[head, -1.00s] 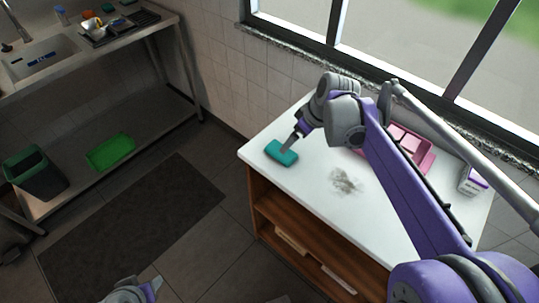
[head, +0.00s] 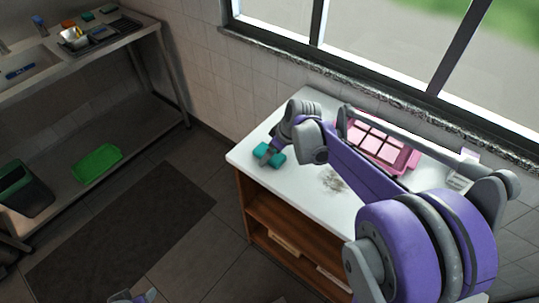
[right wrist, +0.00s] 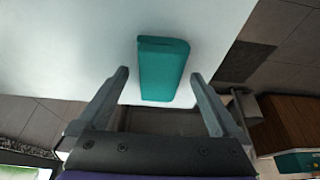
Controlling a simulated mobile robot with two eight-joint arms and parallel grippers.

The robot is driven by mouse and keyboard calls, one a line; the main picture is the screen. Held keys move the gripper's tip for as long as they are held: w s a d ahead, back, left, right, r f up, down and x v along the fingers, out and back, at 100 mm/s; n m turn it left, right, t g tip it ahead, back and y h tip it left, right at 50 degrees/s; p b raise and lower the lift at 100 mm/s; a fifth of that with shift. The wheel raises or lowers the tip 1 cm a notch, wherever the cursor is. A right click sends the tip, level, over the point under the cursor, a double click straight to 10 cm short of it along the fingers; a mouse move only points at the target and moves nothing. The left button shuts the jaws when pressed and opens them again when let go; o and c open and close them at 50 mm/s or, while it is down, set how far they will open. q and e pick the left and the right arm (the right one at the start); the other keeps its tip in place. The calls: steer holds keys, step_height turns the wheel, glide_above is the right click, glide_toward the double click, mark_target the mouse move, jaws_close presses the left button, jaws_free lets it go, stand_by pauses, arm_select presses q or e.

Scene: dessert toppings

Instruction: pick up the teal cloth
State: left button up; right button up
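The teal cloth (head: 269,154) is a folded block lying on the white counter (head: 300,180) near its left corner. My right gripper (head: 266,153) is over the cloth in the head view and partly covers it. In the right wrist view the cloth (right wrist: 163,70) lies just ahead of and between the two fingertips of my right gripper (right wrist: 160,78). The fingers are spread wide, with clear gaps on both sides of the cloth. My left gripper (head: 133,297) shows only in part at the bottom edge of the head view.
A grey smudge (head: 333,180) marks the counter. A pink tray (head: 412,162) with compartments and a white-and-purple box (head: 464,172) stand toward the window. A sink counter (head: 100,45), a green tray (head: 98,163) and a dark bin (head: 25,190) are at the left.

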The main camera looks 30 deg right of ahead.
steer(key=c, duration=1.5)
steer(key=shift+o, duration=0.2)
step_height(320, 180, up, 10)
steer(key=p, duration=0.1)
